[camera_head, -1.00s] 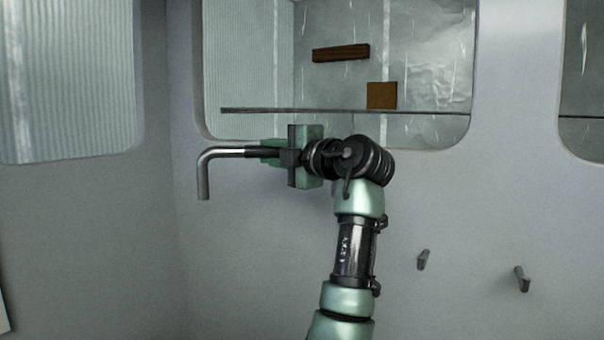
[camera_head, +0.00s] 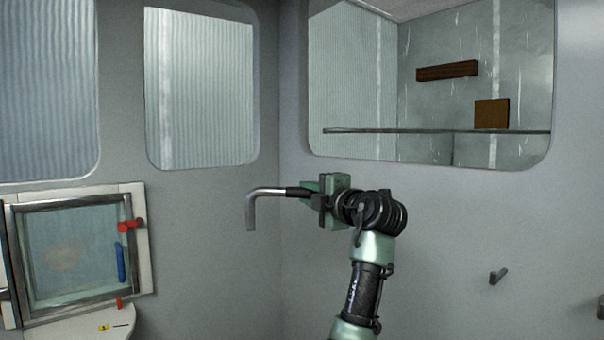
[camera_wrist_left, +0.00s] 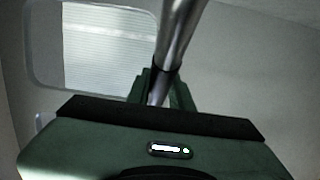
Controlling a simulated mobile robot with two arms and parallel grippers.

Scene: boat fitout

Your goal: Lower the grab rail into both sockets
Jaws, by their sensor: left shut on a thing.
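The grab rail (camera_head: 266,193) is a metal tube with a dark grip section and an end bent downward. My left gripper (camera_head: 312,190) is shut on the dark section and holds the rail in the air in front of the grey wall. The bent end points down at the left and touches nothing that I can see. In the left wrist view the rail (camera_wrist_left: 180,35) runs up and away from the gripper (camera_wrist_left: 160,95). The rail's other end is hidden behind the gripper. I cannot make out any sockets. My right gripper is not in view.
A framed hatch (camera_head: 75,250) with a red latch (camera_head: 131,225) and a blue handle (camera_head: 121,262) is at the lower left, above a pale rounded ledge (camera_head: 90,325). A wall peg (camera_head: 498,276) sticks out at the right. Windows line the upper walls.

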